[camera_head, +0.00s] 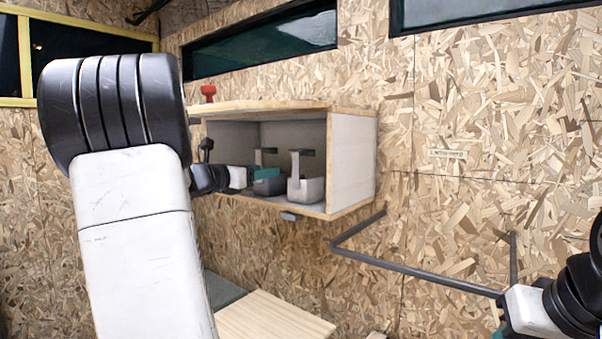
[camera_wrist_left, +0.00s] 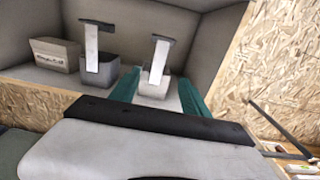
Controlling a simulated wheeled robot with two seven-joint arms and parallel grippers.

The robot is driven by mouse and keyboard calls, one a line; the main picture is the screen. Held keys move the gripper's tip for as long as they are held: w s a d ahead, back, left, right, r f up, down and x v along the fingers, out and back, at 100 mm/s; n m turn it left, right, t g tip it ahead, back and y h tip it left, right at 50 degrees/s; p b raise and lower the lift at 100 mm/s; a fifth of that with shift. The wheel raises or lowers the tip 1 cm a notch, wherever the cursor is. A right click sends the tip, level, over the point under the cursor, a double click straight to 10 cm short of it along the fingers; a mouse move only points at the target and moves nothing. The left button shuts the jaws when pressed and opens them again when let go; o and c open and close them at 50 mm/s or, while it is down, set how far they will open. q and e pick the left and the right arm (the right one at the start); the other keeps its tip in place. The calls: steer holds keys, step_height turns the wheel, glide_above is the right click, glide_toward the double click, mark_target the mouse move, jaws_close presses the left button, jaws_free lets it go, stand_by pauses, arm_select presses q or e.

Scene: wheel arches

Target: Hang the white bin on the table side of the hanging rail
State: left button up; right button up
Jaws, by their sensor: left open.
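The dark hanging rail (camera_head: 420,271) juts from the wall, empty. My right gripper (camera_head: 505,328) is cut off at lower right.
The open-fronted shelf (camera_head: 350,155) has a side wall and top close around the bins. A labelled box (camera_wrist_left: 50,56) stands left of them. A red object (camera_head: 208,92) sits on top. A wooden table (camera_head: 275,318) lies below, left of the rail.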

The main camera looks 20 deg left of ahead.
mark_target(295, 157)
arm_select(q)
steer(key=shift+x, duration=7.65)
jaws_close()
steer(key=shift+r, duration=0.25)
steer(key=shift+r, duration=1.05)
steer(key=v, duration=1.6)
steer(key=shift+a, duration=0.1)
